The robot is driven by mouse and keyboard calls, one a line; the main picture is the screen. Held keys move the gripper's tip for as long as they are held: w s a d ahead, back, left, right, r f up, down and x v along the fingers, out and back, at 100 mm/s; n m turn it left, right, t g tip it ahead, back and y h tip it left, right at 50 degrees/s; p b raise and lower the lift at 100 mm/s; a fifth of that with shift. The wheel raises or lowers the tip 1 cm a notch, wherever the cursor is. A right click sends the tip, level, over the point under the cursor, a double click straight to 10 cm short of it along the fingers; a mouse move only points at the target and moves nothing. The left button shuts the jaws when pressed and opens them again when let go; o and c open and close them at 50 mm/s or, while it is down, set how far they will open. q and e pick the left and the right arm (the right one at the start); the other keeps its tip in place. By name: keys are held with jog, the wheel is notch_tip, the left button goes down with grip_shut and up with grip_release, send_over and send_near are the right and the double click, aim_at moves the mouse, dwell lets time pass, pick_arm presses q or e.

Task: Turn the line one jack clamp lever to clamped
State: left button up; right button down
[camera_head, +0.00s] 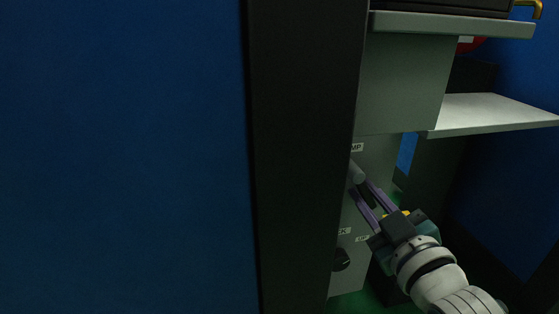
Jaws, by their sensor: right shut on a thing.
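My right gripper (370,197) reaches in from the lower right, its purple fingers pointing up and left. It is shut on a grey lever (356,173) on the front of a grey-green panel (375,150). A small label (357,147) ending in "MP" sits just above the lever. The lever's left side and the rest of that label are hidden behind a dark post. I cannot tell from this view which position the lever is in. My left gripper is not in view.
The dark upright post (305,150) and a blue surface (120,150) block the left. A black knob (341,259) sits below, near labels (362,239) reading "UP" and "K". A light shelf (490,112) juts out at right, above my arm.

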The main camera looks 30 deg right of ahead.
jog(key=shift+w+a+f+m+p, duration=0.15)
jog(key=shift+a+m, duration=0.25)
jog(key=shift+m, duration=0.6)
jog(key=shift+a+f+m+p, duration=0.1)
jog(key=shift+a+m, duration=0.3)
jog(key=shift+m, duration=0.6)
jog(key=shift+w+a+f+m+p, duration=0.15)
jog(key=shift+a+m, duration=0.25)
jog(key=shift+m, duration=0.6)
jog(key=c, duration=0.8)
grip_release()
jog(key=p+v, duration=0.4)
jog(key=v, duration=0.6)
